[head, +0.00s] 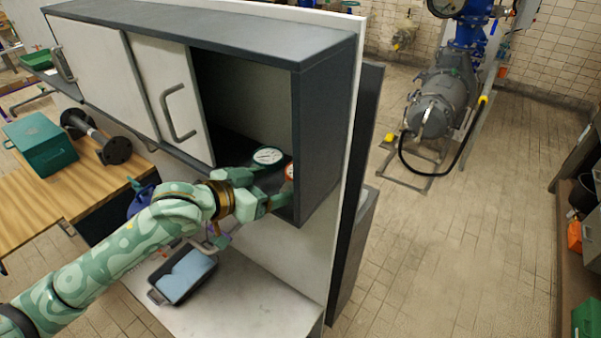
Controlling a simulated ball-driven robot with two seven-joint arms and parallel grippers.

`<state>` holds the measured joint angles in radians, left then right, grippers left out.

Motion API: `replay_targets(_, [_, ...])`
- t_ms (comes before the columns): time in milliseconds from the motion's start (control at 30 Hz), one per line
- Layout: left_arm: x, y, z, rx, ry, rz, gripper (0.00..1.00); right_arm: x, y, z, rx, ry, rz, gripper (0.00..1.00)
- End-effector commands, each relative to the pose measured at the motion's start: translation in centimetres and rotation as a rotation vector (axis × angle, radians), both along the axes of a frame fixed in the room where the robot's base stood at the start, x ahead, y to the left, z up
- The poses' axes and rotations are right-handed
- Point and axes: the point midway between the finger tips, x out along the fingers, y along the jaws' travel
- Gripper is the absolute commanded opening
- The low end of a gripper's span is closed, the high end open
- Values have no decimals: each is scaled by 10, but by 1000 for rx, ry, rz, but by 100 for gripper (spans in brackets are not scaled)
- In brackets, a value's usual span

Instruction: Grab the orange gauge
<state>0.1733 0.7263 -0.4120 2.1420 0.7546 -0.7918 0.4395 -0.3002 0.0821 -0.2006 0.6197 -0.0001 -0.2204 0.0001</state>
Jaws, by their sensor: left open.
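The orange gauge (289,172) is a small orange-rimmed piece inside the open right bay of the grey wall cabinet (325,110). Only part of it shows, near the bay's right wall. A second gauge with a dark teal rim and white face (267,156) stands just left of it. My left gripper (267,184) reaches into the bay from the front. Its fingers are apart, one near the teal gauge and one just below the orange gauge. I cannot tell whether either finger touches a gauge. My right gripper is not in view.
White sliding doors with handles (180,112) cover the cabinet's left part. Below are a white counter (245,300) and a dark tray with a blue cloth (187,274). A green box (40,143) stands on the wooden bench at left.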

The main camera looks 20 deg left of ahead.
Motion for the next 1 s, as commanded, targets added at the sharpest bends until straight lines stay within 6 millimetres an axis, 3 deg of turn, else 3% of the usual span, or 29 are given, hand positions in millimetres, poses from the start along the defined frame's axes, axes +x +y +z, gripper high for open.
replay_targets(467, [49, -27, -17, -1, 1, -1, 77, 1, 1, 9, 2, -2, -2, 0])
replay_targets(733, [53, -30, -20, 1, -1, -2, 77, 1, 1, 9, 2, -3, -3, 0])
replay_targets(767, [53, -30, -20, 1, -1, -2, 74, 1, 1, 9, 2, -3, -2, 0])
replay_targets(900, [53, -30, -20, 1, 0, 0, 38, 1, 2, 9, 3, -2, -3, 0])
replay_targets(1000, [53, -30, -20, 0, -1, 0, 38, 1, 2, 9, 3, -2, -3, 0])
